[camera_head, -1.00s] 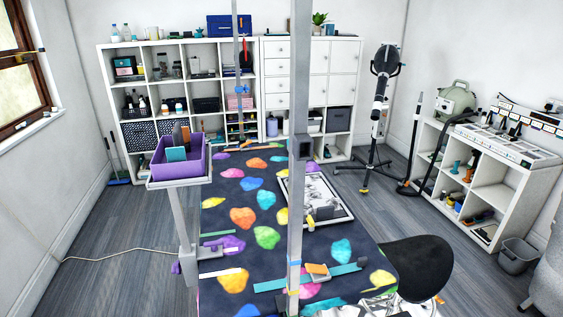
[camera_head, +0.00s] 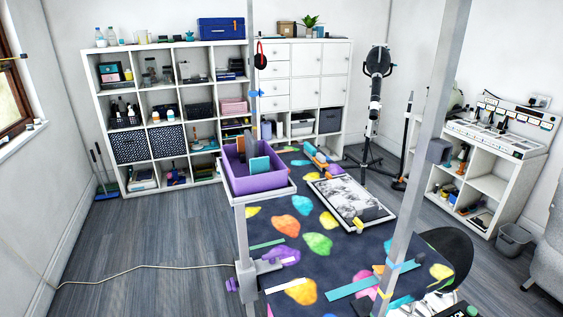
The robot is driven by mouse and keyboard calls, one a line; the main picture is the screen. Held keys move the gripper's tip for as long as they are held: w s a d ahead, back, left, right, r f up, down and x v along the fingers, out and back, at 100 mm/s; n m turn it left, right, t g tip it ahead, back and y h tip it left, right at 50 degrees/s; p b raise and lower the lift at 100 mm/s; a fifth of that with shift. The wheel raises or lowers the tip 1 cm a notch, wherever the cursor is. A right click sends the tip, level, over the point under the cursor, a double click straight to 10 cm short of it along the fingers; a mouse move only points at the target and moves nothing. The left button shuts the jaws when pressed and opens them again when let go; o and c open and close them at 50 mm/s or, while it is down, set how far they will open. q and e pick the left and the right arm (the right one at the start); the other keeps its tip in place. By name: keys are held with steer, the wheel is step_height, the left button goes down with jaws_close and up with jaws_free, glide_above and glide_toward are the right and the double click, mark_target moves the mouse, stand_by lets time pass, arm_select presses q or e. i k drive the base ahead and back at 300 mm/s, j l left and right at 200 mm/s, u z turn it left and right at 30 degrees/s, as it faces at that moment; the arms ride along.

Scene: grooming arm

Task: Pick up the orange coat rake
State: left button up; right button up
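The grooming table (camera_head: 318,243) has a dark top with bright coloured patches and stands right of centre. An elongated item with orange and blue parts (camera_head: 318,156) lies at its far end; it is too small to tell whether it is the orange coat rake. A purple bin (camera_head: 262,183) holding upright items, one teal, sits on a tray (camera_head: 240,198) at the table's left side. I cannot make out an orange rake there for certain. Neither of my grippers can be made out in the view.
A grey upright post (camera_head: 421,140) crosses the right of the table. A framed picture-like panel (camera_head: 325,190) and teal strips (camera_head: 352,287) lie on the table. A black stool (camera_head: 452,252) stands at right. A cable (camera_head: 150,266) crosses the open floor at left.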

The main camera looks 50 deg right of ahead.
mark_target(319, 160)
steer(key=i+j+z, duration=0.1)
steer(key=i, duration=0.35)
steer(key=i+j+z, duration=0.1)
steer(key=i+j, duration=0.15)
steer(key=i, duration=0.25)
steer(key=i+j+z, duration=0.15)
steer(key=i, duration=0.3)
steer(key=i+l+z, duration=0.1)
steer(key=i+z, duration=0.65)
steer(key=i+j+z, duration=0.2)
steer(key=i+z, duration=0.15)
steer(key=i, duration=0.15)
